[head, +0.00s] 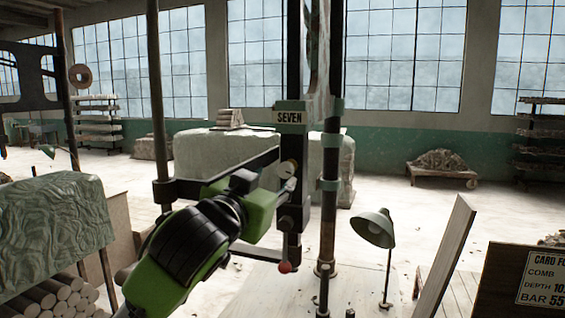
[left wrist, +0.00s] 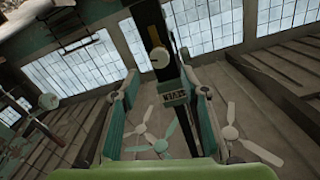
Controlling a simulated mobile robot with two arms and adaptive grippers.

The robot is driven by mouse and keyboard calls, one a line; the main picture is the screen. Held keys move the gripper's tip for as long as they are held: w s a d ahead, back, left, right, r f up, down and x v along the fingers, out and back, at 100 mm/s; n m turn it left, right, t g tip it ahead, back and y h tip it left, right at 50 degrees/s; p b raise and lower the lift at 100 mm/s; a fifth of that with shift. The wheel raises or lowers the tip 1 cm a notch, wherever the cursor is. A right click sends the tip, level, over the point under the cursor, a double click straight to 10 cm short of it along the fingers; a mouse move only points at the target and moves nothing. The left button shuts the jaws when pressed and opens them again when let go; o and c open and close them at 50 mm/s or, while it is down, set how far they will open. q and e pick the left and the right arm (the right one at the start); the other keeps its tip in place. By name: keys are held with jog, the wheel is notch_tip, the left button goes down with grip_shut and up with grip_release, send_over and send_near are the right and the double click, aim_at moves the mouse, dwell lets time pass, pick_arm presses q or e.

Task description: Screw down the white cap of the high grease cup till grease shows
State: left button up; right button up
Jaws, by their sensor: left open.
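The white cap of the grease cup shows in the left wrist view (left wrist: 159,57) as a small pale cylinder on a dark upright post, just beyond and between the fingertips. In the head view the cap (head: 289,168) is a small cream shape beside the post, partly hidden by my gripper. My left gripper (head: 282,181) reaches up to it from the lower left. Its two fingers stand wide apart in the left wrist view (left wrist: 160,76), with nothing held between them. I cannot make out any grease. My right gripper is in neither view.
A sign reading SEVEN (head: 290,117) is on the post above the cap. A red-knobbed lever (head: 285,267) sits lower down. A green lamp (head: 374,228) and a leaning board (head: 446,256) stand to the right. A covered block (head: 50,232) is at the left.

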aim_at(284, 171)
pick_arm(q)
jog(key=p+x, duration=0.1)
jog(key=x, duration=0.3)
jog(key=shift+w, duration=0.1)
jog(key=p+x, duration=0.1)
jog(key=x, duration=0.1)
jog(key=shift+w+d, duration=0.1)
jog(key=shift+w, duration=0.25)
jog(key=shift+w+d+f, duration=0.1)
jog(key=shift+f, duration=0.05)
jog(key=c, duration=1.1)
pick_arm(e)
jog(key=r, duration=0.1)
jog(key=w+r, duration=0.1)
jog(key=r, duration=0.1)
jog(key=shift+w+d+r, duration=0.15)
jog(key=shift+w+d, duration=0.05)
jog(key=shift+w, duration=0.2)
